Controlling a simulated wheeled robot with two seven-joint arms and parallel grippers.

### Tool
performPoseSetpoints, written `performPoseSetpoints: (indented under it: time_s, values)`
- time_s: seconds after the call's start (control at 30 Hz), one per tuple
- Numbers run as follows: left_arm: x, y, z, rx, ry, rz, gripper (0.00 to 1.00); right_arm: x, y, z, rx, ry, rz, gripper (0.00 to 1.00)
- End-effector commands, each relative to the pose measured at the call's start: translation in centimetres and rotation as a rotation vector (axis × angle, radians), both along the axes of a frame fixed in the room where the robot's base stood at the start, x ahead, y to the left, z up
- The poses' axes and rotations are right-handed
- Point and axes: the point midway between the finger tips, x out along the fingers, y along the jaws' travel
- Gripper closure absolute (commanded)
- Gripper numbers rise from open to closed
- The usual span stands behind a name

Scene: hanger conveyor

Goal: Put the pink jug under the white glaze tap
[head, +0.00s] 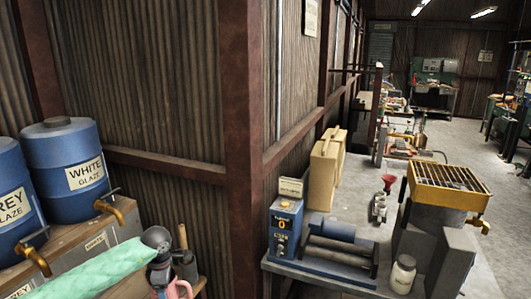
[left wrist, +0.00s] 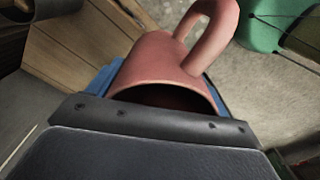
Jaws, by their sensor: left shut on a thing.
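The pink jug (head: 180,291) is at the bottom edge of the head view, mostly cut off. In the left wrist view the pink jug (left wrist: 158,62) shows its dark mouth and its curved handle at the upper right. My left gripper (head: 160,277) is shut on the jug; its dark jaw spans the near side of the mouth in the wrist view. The white glaze barrel (head: 62,150), blue with a label, stands at the left, and its brass white glaze tap (head: 110,210) is to the left of my gripper and higher in the picture. My right gripper is not in view.
A grey glaze barrel (head: 14,205) with a brass tap (head: 36,261) stands at the far left. A wooden bench (head: 55,258) carries the barrels. A rust-coloured post (head: 240,130) rises right of my arm. A workbench (head: 345,277) with a blue roller machine (head: 325,245) is at the right.

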Motion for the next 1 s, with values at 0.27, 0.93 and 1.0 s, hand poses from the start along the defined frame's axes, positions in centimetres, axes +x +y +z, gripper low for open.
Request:
performPoseSetpoints:
  time_s: [0.27,0.93,1.0]
  values:
    - [-1.2,-1.4,0.7,-0.005,0.006,-0.43,0.46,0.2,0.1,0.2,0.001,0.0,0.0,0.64]
    - [-6.5,-7.0,2.8,-0.016,0.015,-1.497,0.46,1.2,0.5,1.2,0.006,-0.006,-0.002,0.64]
    - [-7.4,-7.7,3.1,-0.016,0.014,-1.583,0.46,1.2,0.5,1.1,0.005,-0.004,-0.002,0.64]
